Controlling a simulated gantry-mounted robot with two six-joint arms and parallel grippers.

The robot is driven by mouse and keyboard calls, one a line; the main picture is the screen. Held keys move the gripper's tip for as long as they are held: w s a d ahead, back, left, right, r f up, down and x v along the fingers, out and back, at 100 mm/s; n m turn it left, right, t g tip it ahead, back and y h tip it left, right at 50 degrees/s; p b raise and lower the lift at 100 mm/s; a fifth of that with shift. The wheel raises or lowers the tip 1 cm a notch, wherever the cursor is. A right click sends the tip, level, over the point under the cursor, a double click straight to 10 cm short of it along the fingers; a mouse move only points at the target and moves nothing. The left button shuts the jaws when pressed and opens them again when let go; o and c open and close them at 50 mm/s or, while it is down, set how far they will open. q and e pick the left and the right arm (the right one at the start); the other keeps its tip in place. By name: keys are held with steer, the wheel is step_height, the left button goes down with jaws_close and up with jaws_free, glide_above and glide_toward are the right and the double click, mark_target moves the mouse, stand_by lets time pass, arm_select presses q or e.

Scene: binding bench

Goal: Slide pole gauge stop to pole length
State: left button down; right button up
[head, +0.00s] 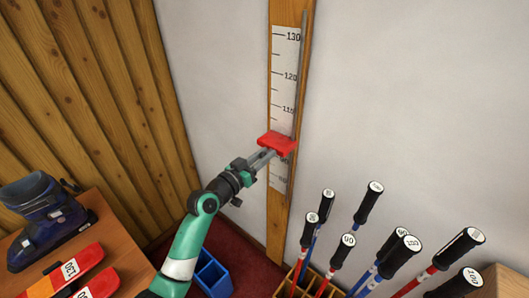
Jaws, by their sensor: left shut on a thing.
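The pole gauge is a wooden board (277,225) upright on the white wall, with a white scale (286,58) marked 130, 120 and 110 from the top; lower marks are partly hidden. A grey rail (301,70) runs along its right side. The red gauge stop (278,142) sits across the scale, below the 110 mark and around the 100 region. My left gripper (264,156) reaches up from below and is shut on the stop's front. My right gripper is out of view.
Several ski poles with numbered black grips (369,203) stand in a wooden rack (283,288) at bottom right. A blue bin (212,275) is on the red floor.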

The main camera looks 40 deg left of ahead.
arm_select(q)
step_height(320, 180, down, 9)
steer(key=b, duration=0.6)
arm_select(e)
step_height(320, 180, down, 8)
arm_select(q)
steer(key=shift+r, duration=0.15)
steer(key=c, duration=0.7)
jaws_free()
steer(key=s+p, duration=0.1)
steer(key=s, duration=0.3)
steer(key=s+p, duration=0.1)
steer(key=s, duration=0.2)
steer(key=s+p, duration=0.1)
steer(key=s, duration=0.3)
steer(key=shift+s+d, duration=0.3)
steer(key=shift+d, duration=0.05)
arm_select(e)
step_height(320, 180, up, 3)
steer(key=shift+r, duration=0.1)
